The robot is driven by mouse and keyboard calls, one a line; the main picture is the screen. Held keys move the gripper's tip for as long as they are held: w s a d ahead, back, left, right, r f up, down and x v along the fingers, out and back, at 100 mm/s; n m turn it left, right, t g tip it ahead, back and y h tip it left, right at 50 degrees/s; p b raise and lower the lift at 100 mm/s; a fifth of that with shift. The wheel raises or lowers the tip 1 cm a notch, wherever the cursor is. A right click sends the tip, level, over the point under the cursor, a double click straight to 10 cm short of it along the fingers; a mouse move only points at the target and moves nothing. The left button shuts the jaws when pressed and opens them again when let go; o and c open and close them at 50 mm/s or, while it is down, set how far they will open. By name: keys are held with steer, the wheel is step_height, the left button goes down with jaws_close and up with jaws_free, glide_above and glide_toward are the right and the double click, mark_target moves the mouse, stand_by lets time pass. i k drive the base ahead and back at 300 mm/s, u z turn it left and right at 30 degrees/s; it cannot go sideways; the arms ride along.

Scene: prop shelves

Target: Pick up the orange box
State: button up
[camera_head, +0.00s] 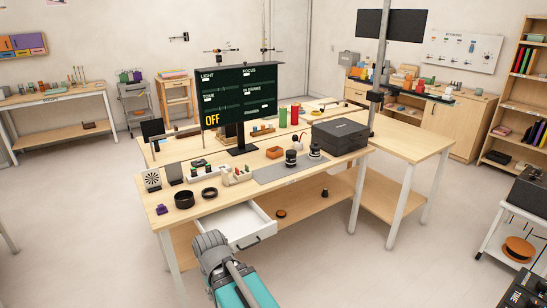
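A small orange box (275,152) sits on the wooden workbench (158,199) in the middle of the room, towards its back. It looks open-topped, but it is too small to tell what is in it. It stands left of dark round jars (291,158) and in front of the monitor's right side. My arm (230,275), grey and teal, rises at the bottom edge in front of the bench, well apart from the box. I cannot make out gripper fingers in this view.
An open white drawer (238,222) juts from the bench front, near my arm. A large monitor (236,92), a black case (339,136), black rings (184,199) and a small rack (237,175) crowd the bench. Open floor lies to the left and right.

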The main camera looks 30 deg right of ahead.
mark_target(271, 153)
steer(key=z, duration=1.35)
steer(key=i, duration=1.8)
steer(key=z, duration=0.1)
